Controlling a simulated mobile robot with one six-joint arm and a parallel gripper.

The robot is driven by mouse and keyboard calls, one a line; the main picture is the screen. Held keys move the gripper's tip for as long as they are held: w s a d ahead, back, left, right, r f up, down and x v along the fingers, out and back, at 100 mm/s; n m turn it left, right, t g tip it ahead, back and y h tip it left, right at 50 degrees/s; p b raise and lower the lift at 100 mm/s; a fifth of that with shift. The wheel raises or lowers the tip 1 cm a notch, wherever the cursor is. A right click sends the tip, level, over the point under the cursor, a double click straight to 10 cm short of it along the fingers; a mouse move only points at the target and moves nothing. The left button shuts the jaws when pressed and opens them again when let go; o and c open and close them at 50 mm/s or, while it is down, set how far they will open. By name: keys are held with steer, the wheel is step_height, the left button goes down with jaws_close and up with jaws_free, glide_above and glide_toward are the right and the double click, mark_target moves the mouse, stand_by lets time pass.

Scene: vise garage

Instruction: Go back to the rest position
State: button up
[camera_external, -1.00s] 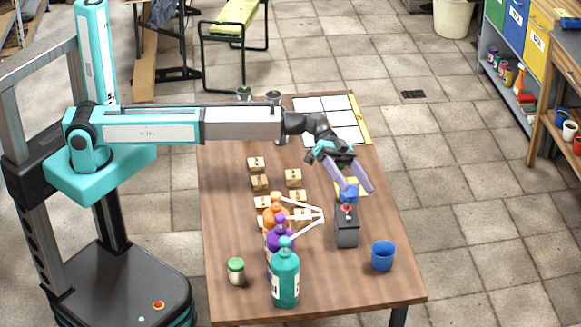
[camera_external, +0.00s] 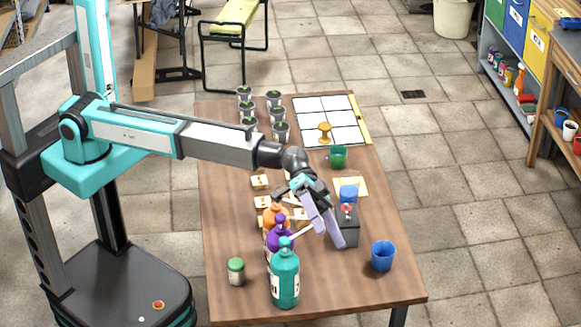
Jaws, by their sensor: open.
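My gripper (camera_external: 328,242) is at the end of my arm, over the middle of the wooden table (camera_external: 225,215). Its two pale purple fingers point down and to the right, apart and with nothing seen between them. They are in front of the left side of the dark grey box (camera_external: 349,232) with a red top; I cannot tell whether they touch it. The arm hides part of the wooden blocks (camera_external: 260,182).
Orange, purple and teal bottles (camera_external: 286,278) stand left of the gripper. A blue cup (camera_external: 383,256), a green-lidded jar (camera_external: 236,271), a green mug (camera_external: 339,156), a blue item (camera_external: 348,193), a gold goblet (camera_external: 324,132) and several small pots (camera_external: 274,99) are also on the table.

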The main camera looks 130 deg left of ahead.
steer(key=d+f+m+g+b, duration=0.25)
steer(key=d+m, duration=0.35)
steer(key=d, duration=1.4)
steer(key=s+d+f+m+g+y+b, duration=0.1)
steer(key=s+d+f+g+b, duration=0.15)
steer(key=s+d+f, duration=0.85)
steer(key=s+d+f+m+g+b, duration=0.1)
steer(key=s+d+f+b, duration=0.25)
steer(key=f, duration=1.45)
steer(key=s+d+f+g+y+b, duration=0.15)
steer(key=s+d+f, duration=0.55)
steer(key=f, duration=0.8)
steer(key=s+a+f+n+g+y, duration=0.1)
steer(key=s+a+f+g+y, duration=0.15)
steer(key=s+a+f, duration=0.75)
steer(key=s+a+f+n+g+y, duration=0.1)
steer(key=s+a+f+g, duration=0.2)
steer(key=s+a+f, duration=0.7)
steer(key=s+a+f+n+g+y+p, duration=0.1)
steer(key=s+a+g, duration=0.2)
steer(key=s+a, duration=0.5)
steer(key=s+a+f+n+g+y, duration=0.1)
steer(key=s+a+g+y, duration=0.1)
steer(key=s+a, duration=0.7)
steer(key=s, duration=0.6)
steer(key=shift+s+a+f+g+p, duration=0.15)
steer(key=shift+s+a+g+p, duration=0.15)
steer(key=shift+g+p, duration=0.1)
